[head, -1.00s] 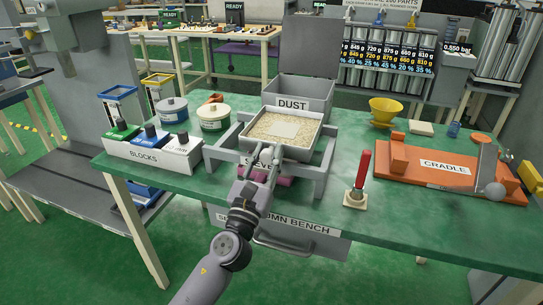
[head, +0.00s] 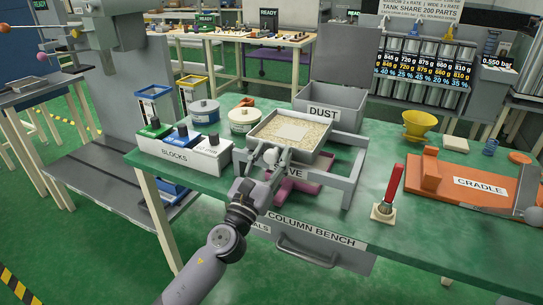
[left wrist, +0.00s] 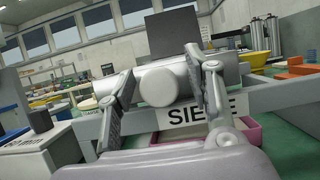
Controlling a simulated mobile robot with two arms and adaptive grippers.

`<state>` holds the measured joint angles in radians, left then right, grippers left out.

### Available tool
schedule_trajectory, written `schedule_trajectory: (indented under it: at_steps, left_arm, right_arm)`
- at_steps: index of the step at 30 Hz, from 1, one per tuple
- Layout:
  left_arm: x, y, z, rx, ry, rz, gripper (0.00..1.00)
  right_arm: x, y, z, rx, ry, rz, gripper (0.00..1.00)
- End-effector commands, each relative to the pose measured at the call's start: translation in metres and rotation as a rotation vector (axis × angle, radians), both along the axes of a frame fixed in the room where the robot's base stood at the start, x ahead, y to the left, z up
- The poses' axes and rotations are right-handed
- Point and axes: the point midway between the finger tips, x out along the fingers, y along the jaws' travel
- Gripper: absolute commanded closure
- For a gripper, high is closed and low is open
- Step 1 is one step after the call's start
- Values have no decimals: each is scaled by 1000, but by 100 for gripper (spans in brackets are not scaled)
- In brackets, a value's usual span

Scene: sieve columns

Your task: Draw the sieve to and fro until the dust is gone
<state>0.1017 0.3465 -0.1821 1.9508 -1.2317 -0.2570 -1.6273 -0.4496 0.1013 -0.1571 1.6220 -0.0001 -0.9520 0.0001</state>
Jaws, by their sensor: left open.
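The sieve (head: 258,144) is a grey square tray of pale tan grains with a paler square patch in the middle. It sits in a grey frame (head: 351,178) on the green bench, shifted toward the frame's left side. My left gripper (head: 270,160) is at the sieve's front. In the left wrist view its open fingers (left wrist: 160,95) stand on either side of a pale round-ended handle (left wrist: 158,87); I cannot tell whether they touch it. A grey bin marked DUST (head: 342,116) stands behind. A magenta piece (head: 292,187) lies below the sieve. My right gripper is not in view.
A white BLOCKS box (head: 180,157) and two round tubs (head: 204,112) stand left of the sieve. A red-handled tool (head: 388,196) and the orange CRADLE (head: 470,185) are on the right. Bare bench top lies between the frame and the red-handled tool.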

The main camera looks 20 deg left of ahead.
Motion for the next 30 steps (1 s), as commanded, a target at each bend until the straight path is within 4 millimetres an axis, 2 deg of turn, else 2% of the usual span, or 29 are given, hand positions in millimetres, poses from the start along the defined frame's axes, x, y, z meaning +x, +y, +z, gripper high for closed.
schedule_trajectory:
  at_steps: [7,11,18,25,30]
  left_arm:
    - [-1,0,0,0,0,0,52]
    - [-8,0,-4,-1,1,0,52]
    - [-45,2,-20,-4,4,3,52]
    - [-68,3,-29,2,2,2,52]
    - [-93,2,-40,6,4,-3,52]
  right_arm:
    - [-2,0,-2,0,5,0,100]
    - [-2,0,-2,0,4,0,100]
    - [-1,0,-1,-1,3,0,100]
    - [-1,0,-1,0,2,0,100]
    - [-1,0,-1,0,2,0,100]
